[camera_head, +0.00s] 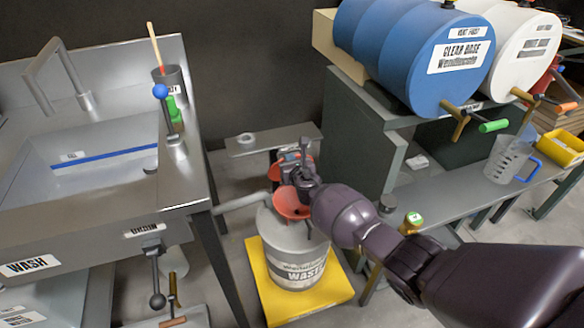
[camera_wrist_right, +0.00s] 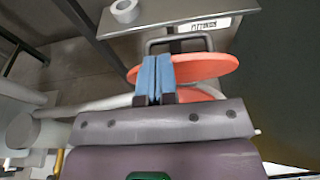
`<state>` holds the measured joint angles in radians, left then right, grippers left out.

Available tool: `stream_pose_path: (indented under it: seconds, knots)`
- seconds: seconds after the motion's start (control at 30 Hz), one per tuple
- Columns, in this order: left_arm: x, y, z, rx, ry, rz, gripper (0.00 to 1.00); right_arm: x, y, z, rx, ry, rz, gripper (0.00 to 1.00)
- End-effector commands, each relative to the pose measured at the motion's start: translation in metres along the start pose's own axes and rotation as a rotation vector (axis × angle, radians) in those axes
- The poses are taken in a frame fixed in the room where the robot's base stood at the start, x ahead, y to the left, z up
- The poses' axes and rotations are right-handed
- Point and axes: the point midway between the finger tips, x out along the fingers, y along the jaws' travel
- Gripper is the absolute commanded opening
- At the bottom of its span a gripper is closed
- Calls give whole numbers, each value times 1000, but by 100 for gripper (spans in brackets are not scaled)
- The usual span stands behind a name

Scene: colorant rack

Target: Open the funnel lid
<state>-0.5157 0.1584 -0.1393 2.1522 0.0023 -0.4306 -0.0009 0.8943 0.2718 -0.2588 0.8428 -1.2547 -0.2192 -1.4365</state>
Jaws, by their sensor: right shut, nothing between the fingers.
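The red-orange funnel (camera_head: 288,208) sits on top of the grey waste drum (camera_head: 293,262). The round funnel lid (camera_wrist_right: 208,67) shows in the wrist view as a tilted disc above the funnel's rim (camera_wrist_right: 195,95), with a grey bar handle (camera_wrist_right: 178,39) behind it. In the head view a red piece of the lid (camera_head: 274,172) shows behind the funnel, partly hidden by my right gripper (camera_head: 297,160). The blue fingertips of my right gripper (camera_wrist_right: 156,78) are shut and empty, in front of or against the lid's left part; contact is unclear. My left gripper is not in view.
The wash sink (camera_head: 100,140) stands left of the drum. A small shelf (camera_head: 262,138) with a tape roll is behind it. The drum stands on a yellow base (camera_head: 260,290). A metal bench (camera_head: 450,195) and a blue barrel (camera_head: 420,50) are on the right.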

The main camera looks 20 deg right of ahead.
Motion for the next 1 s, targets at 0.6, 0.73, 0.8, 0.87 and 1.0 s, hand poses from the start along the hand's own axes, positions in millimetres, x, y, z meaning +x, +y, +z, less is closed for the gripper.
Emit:
stream_pose_path:
  seconds: [0.6, 0.73, 0.8, 0.87, 1.0]
  knots:
    - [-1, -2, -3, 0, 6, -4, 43, 10, 0, 11, -1, -1, 0, 0]
    - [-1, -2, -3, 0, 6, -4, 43, 10, 0, 11, -1, -1, 0, 0]
    - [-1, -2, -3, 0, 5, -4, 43, 10, 0, 11, -1, -1, 0, 0]
    - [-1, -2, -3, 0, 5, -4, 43, 10, 0, 11, -1, -1, 0, 0]
    - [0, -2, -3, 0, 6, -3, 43, 9, -2, 10, -1, -1, 0, 0]
